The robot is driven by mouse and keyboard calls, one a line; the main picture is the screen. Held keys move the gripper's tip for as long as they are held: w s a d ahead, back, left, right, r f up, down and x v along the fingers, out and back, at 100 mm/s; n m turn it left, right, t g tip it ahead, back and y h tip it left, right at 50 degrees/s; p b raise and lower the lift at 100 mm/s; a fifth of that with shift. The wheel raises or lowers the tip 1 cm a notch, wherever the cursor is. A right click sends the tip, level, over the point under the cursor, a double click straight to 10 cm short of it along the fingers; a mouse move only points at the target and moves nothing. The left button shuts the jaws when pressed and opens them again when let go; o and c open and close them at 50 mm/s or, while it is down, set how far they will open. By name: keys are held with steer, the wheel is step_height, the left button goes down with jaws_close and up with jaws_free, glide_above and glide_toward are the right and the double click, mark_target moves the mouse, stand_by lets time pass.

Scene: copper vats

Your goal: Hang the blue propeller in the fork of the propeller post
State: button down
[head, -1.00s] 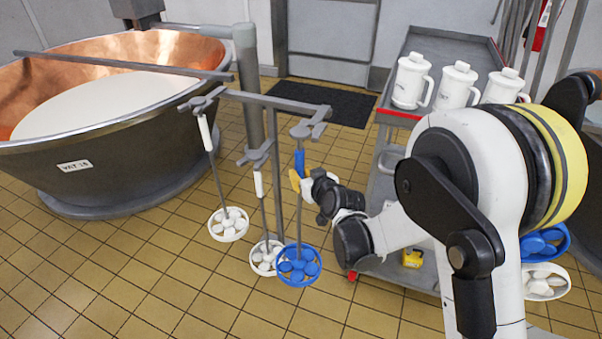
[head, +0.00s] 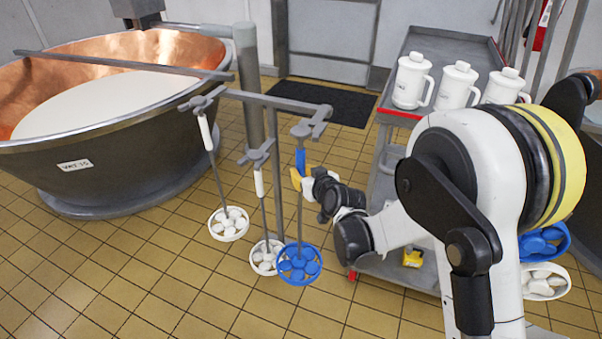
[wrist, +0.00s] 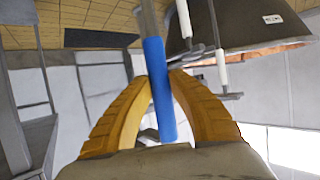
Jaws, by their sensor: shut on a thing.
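The blue propeller has a blue ring of paddles (head: 299,264) at the bottom, a thin grey rod and a blue handle (head: 300,161) on top. It hangs near upright below the right-hand fork (head: 312,128) of the grey propeller post (head: 279,190). The handle's top meets the fork in the picture; I cannot tell whether it rests in it. My gripper (head: 302,179) is shut on the handle from the right, just below the fork. In the wrist view, the yellow fingers (wrist: 157,76) close around the blue handle (wrist: 159,90).
Two white propellers (head: 228,223) (head: 266,256) hang from the post's other forks, one close beside the blue paddles. A copper vat (head: 110,140) stands left. A grey cart (head: 440,45) with white jugs (head: 411,80) stands behind my arm. The floor in front is clear.

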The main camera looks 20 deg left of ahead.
steer(key=shift+w, duration=0.8)
steer(key=shift+w+d, duration=0.1)
steer(key=shift+w, duration=0.25)
steer(key=shift+w+d, duration=0.1)
steer(key=shift+w, duration=1.1)
stand_by(0.6)
steer(key=shift+w+d, duration=0.1)
steer(key=shift+w, duration=1.35)
steer(key=shift+f, duration=0.15)
steer(key=shift+f, duration=0.7)
